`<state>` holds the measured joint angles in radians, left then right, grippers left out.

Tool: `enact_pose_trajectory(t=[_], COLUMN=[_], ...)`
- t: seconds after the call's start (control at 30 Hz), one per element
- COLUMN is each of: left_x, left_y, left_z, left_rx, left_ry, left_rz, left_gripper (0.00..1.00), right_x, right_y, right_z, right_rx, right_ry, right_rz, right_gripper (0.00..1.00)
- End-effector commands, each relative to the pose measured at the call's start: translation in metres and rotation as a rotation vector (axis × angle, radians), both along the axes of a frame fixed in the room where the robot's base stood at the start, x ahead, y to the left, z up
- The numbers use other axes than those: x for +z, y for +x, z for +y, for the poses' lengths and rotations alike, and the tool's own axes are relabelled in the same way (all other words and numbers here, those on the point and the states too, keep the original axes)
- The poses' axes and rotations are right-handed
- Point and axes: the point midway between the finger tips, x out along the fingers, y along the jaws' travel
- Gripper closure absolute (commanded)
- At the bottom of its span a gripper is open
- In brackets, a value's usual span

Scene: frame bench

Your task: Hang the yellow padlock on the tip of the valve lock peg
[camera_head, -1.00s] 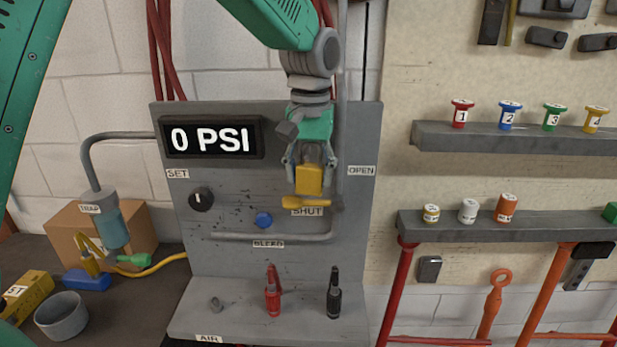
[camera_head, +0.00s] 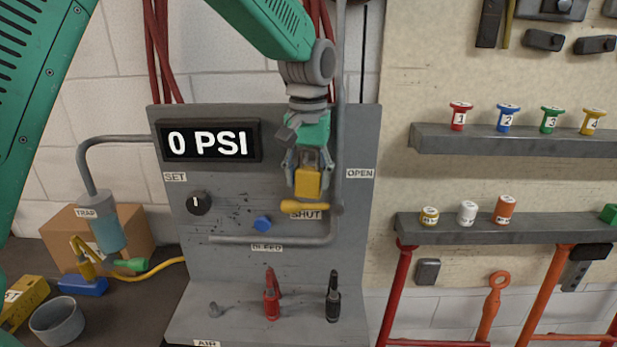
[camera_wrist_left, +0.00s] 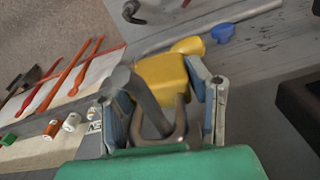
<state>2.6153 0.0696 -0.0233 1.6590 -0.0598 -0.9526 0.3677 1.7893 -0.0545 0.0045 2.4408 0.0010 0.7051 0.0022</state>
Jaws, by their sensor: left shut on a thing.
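The yellow padlock (camera_head: 308,183) is between the fingers of my left gripper (camera_head: 308,166), which is shut on it in front of the grey panel. In the left wrist view the padlock's yellow body (camera_wrist_left: 160,80) and its grey shackle (camera_wrist_left: 180,122) show between the fingers. The yellow valve handle (camera_head: 303,206) lies level just below the padlock, above the SHUT label. It also shows beyond the padlock in the wrist view (camera_wrist_left: 188,46). I cannot make out the lock peg clearly, nor whether the padlock touches the handle. My right gripper is not in view.
A vertical grey pipe (camera_head: 340,120) runs close to the right of my left gripper. A blue knob (camera_head: 263,223) sits at lower left. Shelves (camera_head: 510,228) are at right.

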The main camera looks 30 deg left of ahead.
Motion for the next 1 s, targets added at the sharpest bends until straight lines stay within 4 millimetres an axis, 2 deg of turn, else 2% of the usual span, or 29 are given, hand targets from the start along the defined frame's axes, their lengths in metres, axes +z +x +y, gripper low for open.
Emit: enact_pose_trajectory(t=[0.07,0.1,0.17,0.57,0.67,1.0], left_x=[0.001,0.001,0.001,0.006,0.019,0.090], left_y=[0.000,0.000,0.000,0.000,0.001,0.002], left_z=[0.000,0.000,0.000,0.000,0.000,0.000], left_rx=[0.000,0.000,0.000,0.000,0.001,0.000], left_ry=[-0.001,0.000,0.000,0.000,0.000,0.000], left_rz=[-0.001,-0.002,-0.002,-0.002,-0.005,-0.005], left_gripper=[1.00,0.52,0.31,0.31,0.31,0.31], right_x=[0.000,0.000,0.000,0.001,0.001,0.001], right_y=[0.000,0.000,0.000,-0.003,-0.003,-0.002], right_z=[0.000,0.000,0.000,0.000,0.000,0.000], right_rx=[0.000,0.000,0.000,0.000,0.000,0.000], right_ry=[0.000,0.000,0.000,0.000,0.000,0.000], right_rz=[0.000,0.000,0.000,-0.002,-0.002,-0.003], right_gripper=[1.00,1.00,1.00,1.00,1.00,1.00])
